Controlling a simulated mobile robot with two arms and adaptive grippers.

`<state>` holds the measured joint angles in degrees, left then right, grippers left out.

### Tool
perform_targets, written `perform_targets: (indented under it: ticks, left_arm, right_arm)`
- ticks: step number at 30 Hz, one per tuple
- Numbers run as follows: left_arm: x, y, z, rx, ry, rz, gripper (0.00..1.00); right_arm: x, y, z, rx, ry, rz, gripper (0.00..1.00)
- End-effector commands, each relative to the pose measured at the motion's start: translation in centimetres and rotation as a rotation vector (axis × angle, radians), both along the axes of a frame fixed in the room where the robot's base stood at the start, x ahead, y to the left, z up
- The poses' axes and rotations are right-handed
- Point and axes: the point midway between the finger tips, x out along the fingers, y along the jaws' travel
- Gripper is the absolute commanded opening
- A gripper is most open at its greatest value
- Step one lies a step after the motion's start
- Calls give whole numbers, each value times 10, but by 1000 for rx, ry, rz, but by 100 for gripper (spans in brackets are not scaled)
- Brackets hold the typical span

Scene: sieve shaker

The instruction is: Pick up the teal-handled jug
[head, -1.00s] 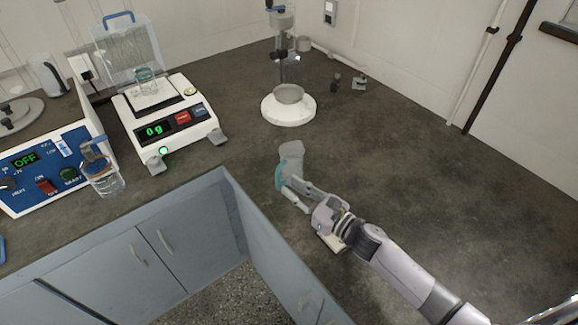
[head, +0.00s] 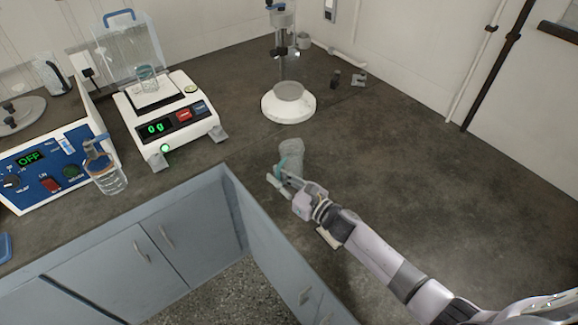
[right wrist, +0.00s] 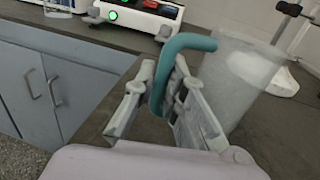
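The jug (head: 291,153) is a clear grey vessel with a teal handle (head: 281,167). It stands upright on the dark counter, just beyond the inner corner. In the right wrist view the jug (right wrist: 238,82) is at the right, and its teal handle (right wrist: 161,88) hangs down toward my fingers. My right gripper (head: 280,180) is at the handle side of the jug. In the right wrist view my right gripper (right wrist: 166,75) has its fingers apart, one on each side of the handle. Firm contact cannot be made out. My left gripper is not in view.
A white balance (head: 165,125) reading 0 g and a blue control box (head: 45,170) stand to the left. A blue-handled bottle (head: 105,172) is beside the box. A round white stand (head: 288,108) is behind the jug. The counter to the right is clear.

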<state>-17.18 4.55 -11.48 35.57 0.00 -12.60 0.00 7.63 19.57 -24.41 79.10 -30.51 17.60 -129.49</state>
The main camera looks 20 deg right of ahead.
Motion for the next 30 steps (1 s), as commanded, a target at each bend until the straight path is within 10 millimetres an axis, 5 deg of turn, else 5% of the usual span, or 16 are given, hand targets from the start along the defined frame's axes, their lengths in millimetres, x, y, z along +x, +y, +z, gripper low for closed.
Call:
perform_targets:
  ticks: [4,30]
  left_arm:
    - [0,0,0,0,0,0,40]
    - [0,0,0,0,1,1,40]
  right_arm:
    - [0,0,0,0,0,0,0]
    - [0,0,2,0,-2,1,0]
